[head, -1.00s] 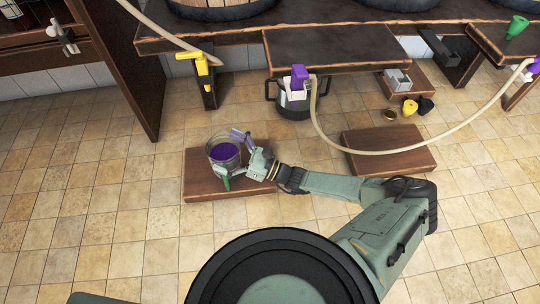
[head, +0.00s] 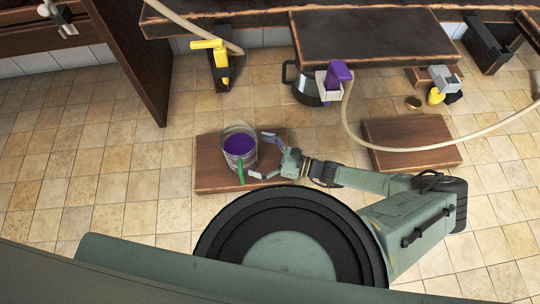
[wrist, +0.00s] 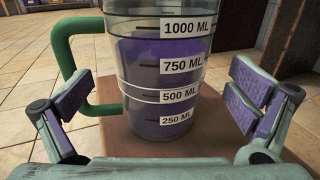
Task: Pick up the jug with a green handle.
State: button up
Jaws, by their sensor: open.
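The clear measuring jug (head: 239,149) with a green handle (head: 241,173) holds purple liquid and stands upright on a low wooden board (head: 208,180). In the wrist view the jug (wrist: 160,75) fills the middle, with volume marks facing me and its green handle (wrist: 62,60) on the left. My gripper (head: 259,156) is open just right of the jug in the head view. In the wrist view my gripper's (wrist: 160,105) two purple-padded fingers are spread on either side of the jug, and the left one is close to the handle. Neither finger visibly grips it.
A second low wooden board (head: 410,140) lies to the right, with a pale hose (head: 420,148) passing over it. A dark pot (head: 305,88) and a purple-and-white clamp (head: 336,80) are behind. A yellow-handled tool (head: 215,55) stands at the back. Tiled floor on the left is free.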

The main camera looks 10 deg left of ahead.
aim_at(224, 146)
jog(key=shift+w+a+b, duration=0.15)
jog(key=shift+w+a, duration=0.05)
jog(key=shift+a, duration=1.2)
jog(key=shift+w+a+b, duration=0.15)
jog(key=shift+a, duration=1.2)
jog(key=shift+c, duration=0.2)
jog(key=c, duration=1.7)
jog(key=shift+r, duration=0.3)
jog(key=shift+c, duration=0.3)
jog(key=shift+r+p, duration=0.15)
jog(key=shift+p, duration=0.25)
jog(key=shift+a+r, duration=0.1)
jog(key=shift+a, duration=0.15)
jog(key=shift+s+a+r+p, duration=0.1)
jog(key=shift+s+a+p, duration=0.1)
jog(key=shift+a+p, duration=0.3)
jog(key=shift+s+a+r+p, duration=0.1)
jog(key=shift+s+a+p, duration=0.1)
jog(key=shift+a, duration=0.5)
jog(key=shift+a, duration=0.15)
jog(key=s+a+r+p, duration=0.1)
jog(key=s+a+p, duration=0.1)
jog(key=a, duration=0.4)
jog(key=shift+a, duration=0.2)
